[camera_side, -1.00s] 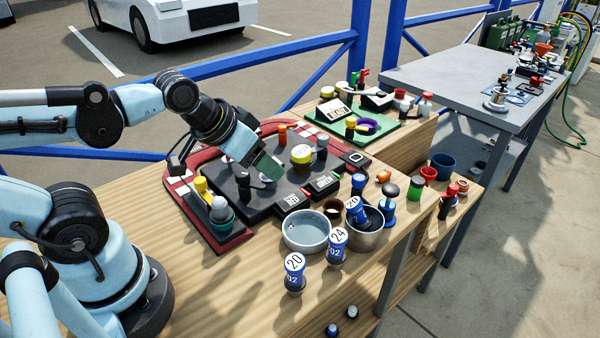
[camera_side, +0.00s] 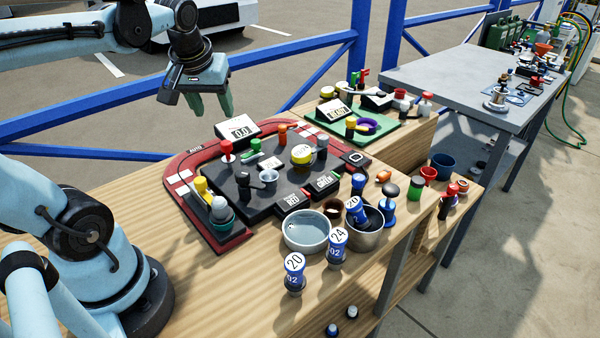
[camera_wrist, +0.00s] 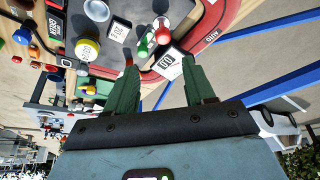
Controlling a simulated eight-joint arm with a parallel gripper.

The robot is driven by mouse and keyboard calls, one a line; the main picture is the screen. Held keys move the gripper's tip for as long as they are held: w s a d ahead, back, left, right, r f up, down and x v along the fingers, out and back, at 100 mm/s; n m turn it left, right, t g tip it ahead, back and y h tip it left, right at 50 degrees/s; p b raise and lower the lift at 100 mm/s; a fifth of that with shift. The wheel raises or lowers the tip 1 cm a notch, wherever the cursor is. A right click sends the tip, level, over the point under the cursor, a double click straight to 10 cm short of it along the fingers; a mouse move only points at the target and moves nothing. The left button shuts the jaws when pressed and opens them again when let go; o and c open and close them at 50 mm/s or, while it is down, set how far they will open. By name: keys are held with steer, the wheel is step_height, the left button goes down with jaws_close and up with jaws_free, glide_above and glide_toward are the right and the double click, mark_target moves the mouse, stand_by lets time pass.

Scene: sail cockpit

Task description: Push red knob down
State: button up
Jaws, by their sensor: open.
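The red knob (camera_side: 227,147) is a round red ball on a short pale stem. It stands upright at the back left of the dark panel (camera_side: 262,201), which sits on a red base (camera_side: 186,157). It also shows in the wrist view as a red ball (camera_wrist: 163,38), just beyond the fingertips. My gripper (camera_side: 213,110) is open and empty, with its green fingers pointing down, above and behind the panel's back edge, clear of the knob. In the wrist view my gripper (camera_wrist: 159,66) has its two fingers well apart.
A white display box (camera_side: 238,130) stands right behind the knob, and a green-topped lever (camera_side: 255,146) is to its right. A yellow knob (camera_side: 301,154) and several small controls crowd the panel.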

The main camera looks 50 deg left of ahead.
mark_target(225, 142)
steer(key=shift+a+x, duration=0.2)
steer(key=shift+x, duration=5.8)
steer(key=shift+s, duration=0.2)
jaws_close()
